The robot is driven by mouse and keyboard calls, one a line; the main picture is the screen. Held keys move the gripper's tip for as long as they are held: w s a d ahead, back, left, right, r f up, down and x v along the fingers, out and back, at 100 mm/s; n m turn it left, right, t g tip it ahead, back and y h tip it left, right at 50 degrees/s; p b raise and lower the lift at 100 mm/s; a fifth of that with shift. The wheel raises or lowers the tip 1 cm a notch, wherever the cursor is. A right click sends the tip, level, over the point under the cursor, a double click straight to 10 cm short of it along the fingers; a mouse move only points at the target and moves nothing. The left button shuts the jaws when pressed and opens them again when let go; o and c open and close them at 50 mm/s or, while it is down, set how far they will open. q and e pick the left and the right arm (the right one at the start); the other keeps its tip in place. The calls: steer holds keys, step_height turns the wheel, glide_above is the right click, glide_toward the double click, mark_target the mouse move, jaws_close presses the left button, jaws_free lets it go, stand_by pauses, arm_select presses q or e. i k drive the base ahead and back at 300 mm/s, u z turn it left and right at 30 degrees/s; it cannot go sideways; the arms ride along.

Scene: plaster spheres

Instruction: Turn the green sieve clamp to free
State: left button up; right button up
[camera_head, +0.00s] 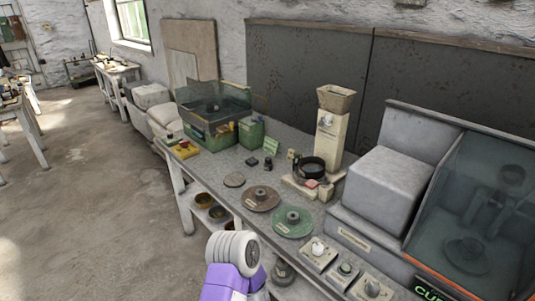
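I cannot make out a part that is clearly the green sieve clamp. A dark round ring like a sieve (312,166) sits at the foot of a cream tower with a hopper (331,128). A purple and white part of my arm (232,254) shows at the bottom middle, in front of the bench. No gripper fingers show, so neither gripper is in view.
The grey bench (222,163) also carries a brown disc (261,200), a green disc (292,223), a green machine with a clear cover (207,120) and a green box (251,134). A glass-fronted cabinet (480,205) fills the right. The floor (90,210) at left is clear.

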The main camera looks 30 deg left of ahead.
mark_target(296, 154)
steer(key=u, duration=0.75)
steer(key=k, duration=1.1)
steer(key=u, duration=1.35)
steer(key=i, duration=1.5)
steer(key=z, duration=0.5)
steer(key=i, duration=1.05)
steer(key=z, duration=1)
